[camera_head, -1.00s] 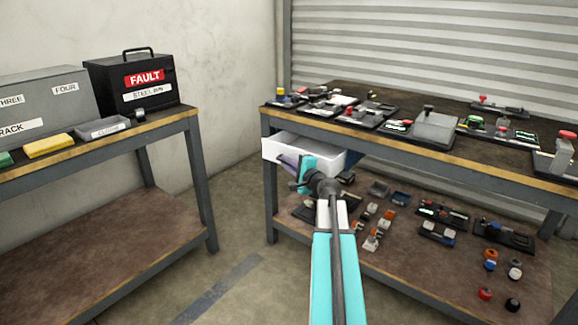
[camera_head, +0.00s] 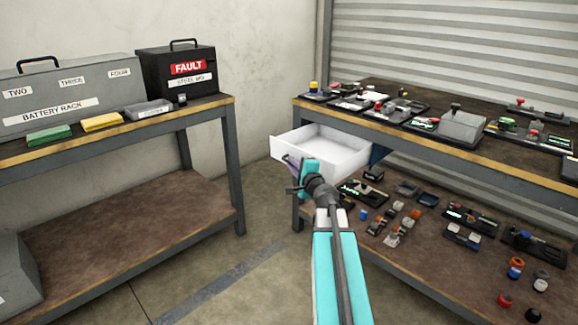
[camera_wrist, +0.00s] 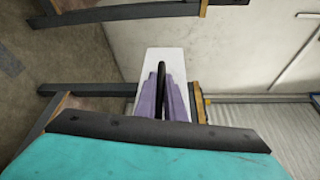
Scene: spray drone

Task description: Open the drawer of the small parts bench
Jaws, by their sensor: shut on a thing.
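The small parts bench (camera_head: 430,158) stands on the right with its white drawer (camera_head: 318,150) pulled well out under the top. The inside of the drawer shows as empty white where I can see it. My gripper (camera_head: 291,162) is at the drawer's front face. In the wrist view, its purple fingers (camera_wrist: 161,98) are shut around a dark handle (camera_wrist: 161,77) on the white drawer front (camera_wrist: 178,62). My arm hides part of the drawer's near side in the head view.
The bench top holds several trays of parts, and its lower shelf (camera_head: 420,265) holds several small parts. On the left, another bench (camera_head: 210,112) carries a grey battery rack (camera_head: 75,92), a black fault bin (camera_head: 180,75) and small blocks. Open floor lies between the benches.

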